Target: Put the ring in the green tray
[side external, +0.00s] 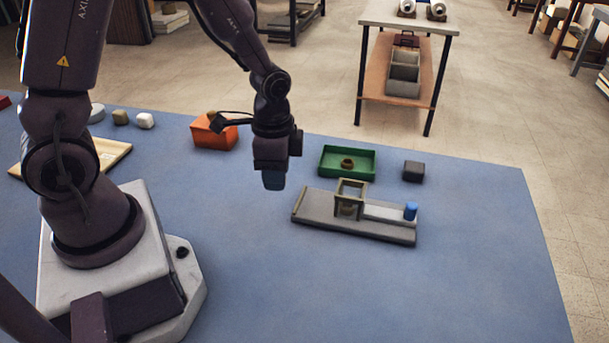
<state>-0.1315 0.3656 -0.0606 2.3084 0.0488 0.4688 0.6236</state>
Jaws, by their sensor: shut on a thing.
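The green tray (326,168) stands on the blue table, right of my gripper. A small brown round thing (347,163) sits inside it; it may be the ring, but it is too small to tell. Another small brown thing (347,209) shows inside an upright tan frame (351,182) on a grey base (322,213) in front of the tray. My gripper (273,186) points down above the table, left of the base and tray. It is shut on a small blue-grey piece (273,180), whose shape is partly hidden by the fingers.
A light grey bar (385,211) with a blue knob (410,211) lies on the base. A dark block (413,171) sits right of the tray. An orange box (214,134) stands behind my gripper to the left. The table's front right is clear.

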